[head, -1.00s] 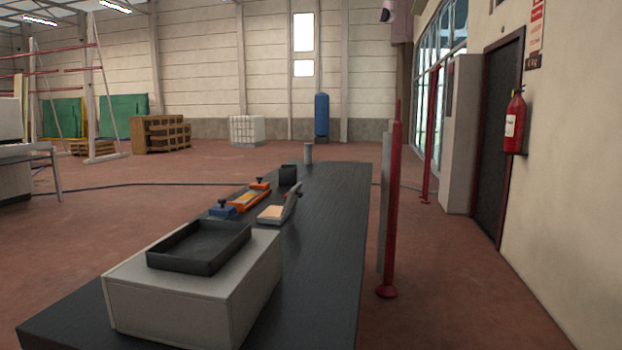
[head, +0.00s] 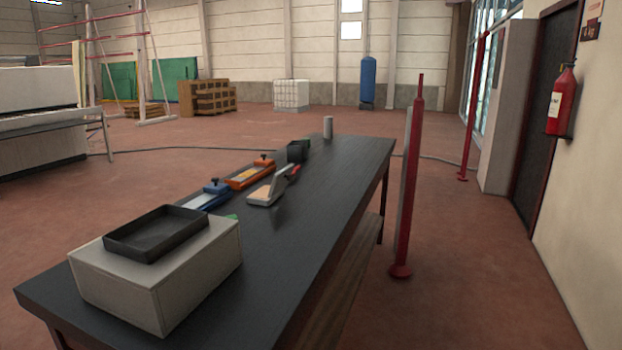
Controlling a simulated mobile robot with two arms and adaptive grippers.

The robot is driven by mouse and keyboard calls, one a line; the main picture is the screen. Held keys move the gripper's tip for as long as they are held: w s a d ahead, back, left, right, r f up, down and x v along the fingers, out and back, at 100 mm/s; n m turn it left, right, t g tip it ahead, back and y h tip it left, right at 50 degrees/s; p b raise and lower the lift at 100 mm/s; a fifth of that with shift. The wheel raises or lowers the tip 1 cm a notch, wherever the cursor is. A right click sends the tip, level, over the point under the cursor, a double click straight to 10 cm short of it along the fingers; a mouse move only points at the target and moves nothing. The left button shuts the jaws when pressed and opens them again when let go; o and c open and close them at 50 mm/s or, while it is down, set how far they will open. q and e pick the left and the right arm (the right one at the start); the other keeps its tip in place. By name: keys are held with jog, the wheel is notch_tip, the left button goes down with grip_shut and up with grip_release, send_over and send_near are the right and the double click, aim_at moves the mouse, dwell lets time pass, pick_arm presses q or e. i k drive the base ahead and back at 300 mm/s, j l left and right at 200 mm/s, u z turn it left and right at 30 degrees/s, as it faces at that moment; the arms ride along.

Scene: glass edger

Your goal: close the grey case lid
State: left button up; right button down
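A small grey case (head: 265,194) lies on the dark workbench (head: 262,265), about midway along it. Its lid (head: 281,182) stands raised at the right side, and a tan surface shows inside the case. Neither of my grippers is in the head view, and nothing touches the case.
A light box (head: 165,285) with a black tray (head: 155,235) on top stands at the bench's near end. Blue (head: 208,196) and orange (head: 250,174) tools, a black holder (head: 298,151) and a grey cylinder (head: 328,127) are also on the bench. A red post (head: 410,190) stands right of it.

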aim_at(281, 180)
jog(key=i+l+u, duration=0.2)
jog(key=i+l, duration=0.2)
jog(key=l, duration=0.2)
jog(key=i+l+u, duration=0.1)
jog(key=l, duration=0.25)
jog(key=i+l+u, duration=0.1)
jog(key=l, duration=0.25)
jog(key=i+l+u, duration=0.1)
jog(key=i+l, duration=0.2)
